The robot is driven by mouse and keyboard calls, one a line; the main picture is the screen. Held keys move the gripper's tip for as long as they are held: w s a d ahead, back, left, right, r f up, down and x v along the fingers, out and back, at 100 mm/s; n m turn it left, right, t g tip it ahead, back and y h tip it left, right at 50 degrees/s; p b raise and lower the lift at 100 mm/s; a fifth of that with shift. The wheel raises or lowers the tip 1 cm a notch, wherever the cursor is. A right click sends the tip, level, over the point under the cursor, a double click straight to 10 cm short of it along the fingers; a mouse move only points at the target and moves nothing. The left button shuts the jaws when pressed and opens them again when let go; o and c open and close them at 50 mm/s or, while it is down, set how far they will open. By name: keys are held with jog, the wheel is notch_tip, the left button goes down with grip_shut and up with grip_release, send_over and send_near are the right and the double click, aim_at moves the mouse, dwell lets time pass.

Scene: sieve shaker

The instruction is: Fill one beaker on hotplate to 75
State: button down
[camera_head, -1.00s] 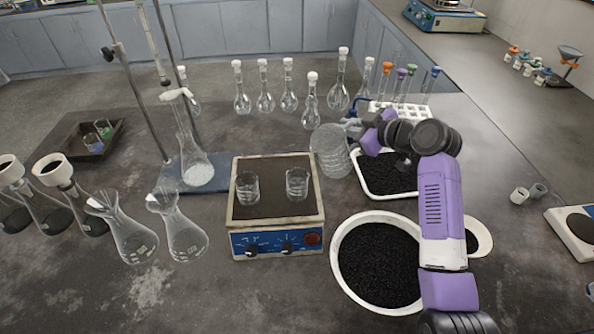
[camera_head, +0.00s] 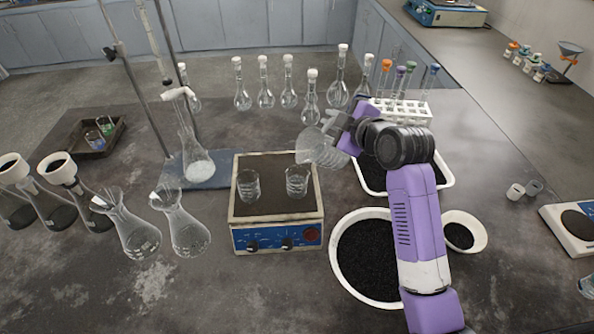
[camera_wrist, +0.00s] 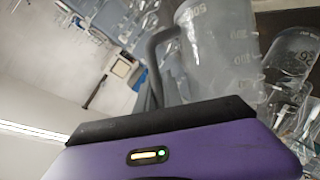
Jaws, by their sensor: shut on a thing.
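My gripper (camera_head: 349,126) is shut on a clear graduated pitcher (camera_head: 322,147), which is tilted to the left above the right rear of the hotplate. In the wrist view the pitcher (camera_wrist: 215,55) shows its grey handle and raised scale marks. The hotplate (camera_head: 275,239) has a dark top and a blue front with knobs. Two small glass beakers stand on it: a left beaker (camera_head: 248,186) and a right beaker (camera_head: 297,182). The pitcher's mouth is close above the right beaker. I cannot make out any liquid level in the beakers or a stream.
Several stoppered flasks (camera_head: 288,95) stand behind the hotplate, with a white tube rack (camera_head: 405,110) at right. A white bowl of black grains (camera_head: 338,255) and a white tray (camera_head: 440,172) lie right of the hotplate. Erlenmeyer flasks (camera_head: 187,233) and a clamp stand base (camera_head: 215,178) are at left.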

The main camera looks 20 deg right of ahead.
jog(key=shift+s+a+r+n+t+h+b, duration=0.15)
jog(key=shift+a+r+n+t+h+b, duration=0.15)
jog(key=shift+a+r+n+h, duration=0.45)
dwell(4.9)
jog(key=shift+r, duration=0.2)
jog(key=d+f+m+y, duration=0.1)
jog(key=d+f+m, duration=0.1)
jog(key=f, duration=0.1)
jog(key=d+f+m+y, duration=0.1)
jog(key=shift+w+f+g+y, duration=0.15)
jog(key=shift+w+g+y, duration=0.15)
jog(key=shift+g+y, duration=0.1)
jog(key=shift+a, duration=0.1)
jog(key=shift+w+d+f+m, duration=0.15)
jog(key=shift+d+m, duration=0.1)
jog(key=shift+d, duration=0.45)
jog(key=w+d+f+m+y+b, duration=0.1)
jog(key=d+f+m+y+b, duration=0.2)
jog(key=d+f+m+b, duration=0.1)
jog(key=shift+d+f+g+y+b, duration=0.3)
jog(key=shift+d+y, duration=0.05)
